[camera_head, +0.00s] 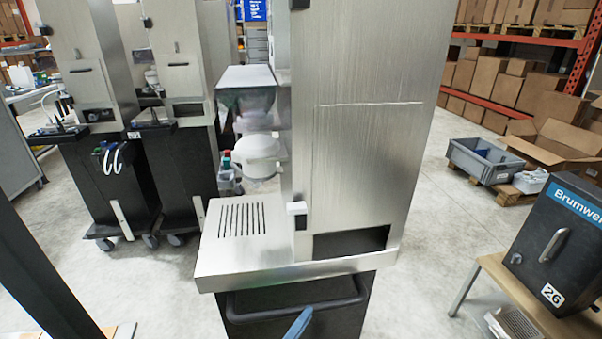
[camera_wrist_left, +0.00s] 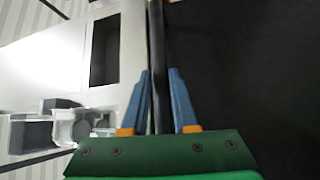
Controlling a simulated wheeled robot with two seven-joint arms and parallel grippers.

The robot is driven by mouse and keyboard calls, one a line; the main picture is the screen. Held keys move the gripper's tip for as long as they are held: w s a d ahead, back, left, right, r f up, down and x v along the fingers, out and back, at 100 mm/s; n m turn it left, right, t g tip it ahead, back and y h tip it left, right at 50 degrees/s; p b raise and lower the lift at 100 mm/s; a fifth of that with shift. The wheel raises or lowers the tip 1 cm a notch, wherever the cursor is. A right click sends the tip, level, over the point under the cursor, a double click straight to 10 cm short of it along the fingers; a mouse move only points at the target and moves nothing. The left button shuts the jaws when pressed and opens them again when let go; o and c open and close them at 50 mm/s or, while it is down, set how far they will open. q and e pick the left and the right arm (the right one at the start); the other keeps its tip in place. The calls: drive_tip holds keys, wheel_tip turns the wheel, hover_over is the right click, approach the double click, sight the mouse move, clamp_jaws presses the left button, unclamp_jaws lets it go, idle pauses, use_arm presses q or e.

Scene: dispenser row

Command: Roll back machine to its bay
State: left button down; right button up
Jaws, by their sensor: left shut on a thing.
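The machine (camera_head: 365,130) is a tall brushed-steel dispenser on a black wheeled base, upright in the middle of the head view. A clear hopper and a white round container (camera_head: 258,155) are at its left side, above a slotted drip shelf (camera_head: 240,220). A black push handle (camera_head: 290,308) runs along the base below the steel. My left gripper (camera_head: 301,322) is at this handle, with one blue finger showing. In the left wrist view its blue fingers (camera_wrist_left: 160,85) are on both sides of the black handle bar (camera_wrist_left: 157,50), shut on it. My right gripper is out of view.
Similar machines (camera_head: 180,120) on black wheeled bases stand at the left. A wooden table (camera_head: 492,270) with a black box (camera_head: 560,245) numbered 26 is at the right. A grey crate (camera_head: 485,160) and cardboard boxes lie beyond. Bare concrete floor (camera_head: 425,210) shows between.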

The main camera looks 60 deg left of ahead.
use_arm(q)
drive_tip(key=shift+d+r, duration=0.1)
drive_tip(key=shift+r, duration=0.15)
drive_tip(key=c, duration=0.8)
unclamp_jaws()
drive_tip(key=shift+o, duration=0.6)
drive_tip(key=shift+d+r, duration=0.1)
drive_tip(key=shift+d, duration=0.15)
drive_tip(key=b+v, duration=0.2)
drive_tip(key=v, duration=0.5)
drive_tip(key=shift+s+d, duration=0.15)
